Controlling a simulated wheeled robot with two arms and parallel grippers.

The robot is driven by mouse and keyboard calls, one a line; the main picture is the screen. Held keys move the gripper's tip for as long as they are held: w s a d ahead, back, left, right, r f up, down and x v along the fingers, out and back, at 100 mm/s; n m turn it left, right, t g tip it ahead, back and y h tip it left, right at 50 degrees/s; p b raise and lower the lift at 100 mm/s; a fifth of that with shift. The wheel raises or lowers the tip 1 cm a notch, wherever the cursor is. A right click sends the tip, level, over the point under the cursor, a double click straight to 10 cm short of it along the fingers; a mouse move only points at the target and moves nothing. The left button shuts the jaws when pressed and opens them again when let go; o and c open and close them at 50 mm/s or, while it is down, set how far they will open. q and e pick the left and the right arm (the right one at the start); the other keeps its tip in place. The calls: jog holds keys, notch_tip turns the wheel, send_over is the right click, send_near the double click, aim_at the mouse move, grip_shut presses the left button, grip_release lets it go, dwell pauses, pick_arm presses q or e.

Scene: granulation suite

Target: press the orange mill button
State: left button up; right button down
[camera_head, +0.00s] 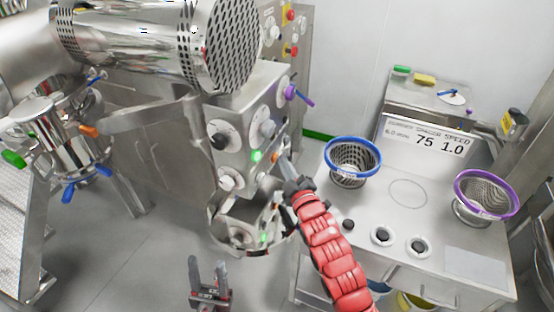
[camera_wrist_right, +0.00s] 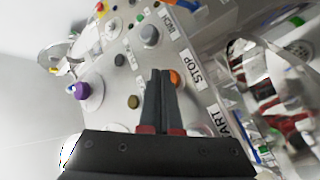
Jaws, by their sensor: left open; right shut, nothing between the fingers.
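The orange mill button (camera_head: 276,157) is on the front of the steel mill's control panel, partly hidden by my right gripper. In the right wrist view the orange button (camera_wrist_right: 174,77) shows just right of my fingertips, near a STOP label. My right gripper (camera_head: 285,155) is shut and empty, its tips close to the button; I cannot tell whether they touch it. It also shows in the right wrist view (camera_wrist_right: 159,74). My left gripper (camera_head: 208,268) is open and empty, low at the bottom, over the floor and away from the panel.
A green lit button (camera_head: 257,156) and grey knobs (camera_head: 267,130) sit near the orange one. A steel bowl (camera_head: 247,238) is below the panel. The bench (camera_head: 408,194) at right holds a blue-rimmed sieve (camera_head: 352,158) and a purple-rimmed sieve (camera_head: 486,195). Floor at lower left is clear.

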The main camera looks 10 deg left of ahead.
jog(key=shift+a, duration=0.2)
jog(key=shift+d, duration=0.1)
dwell(0.4)
jog(key=shift+s+d, duration=0.2)
jog(key=shift+d, duration=0.5)
jog(key=d, duration=0.1)
jog(key=s+d, duration=0.1)
jog(key=d, duration=0.1)
jog(key=d+p, duration=0.1)
jog(key=shift+s+d, duration=0.3)
jog(key=shift+d, duration=0.1)
dwell(0.5)
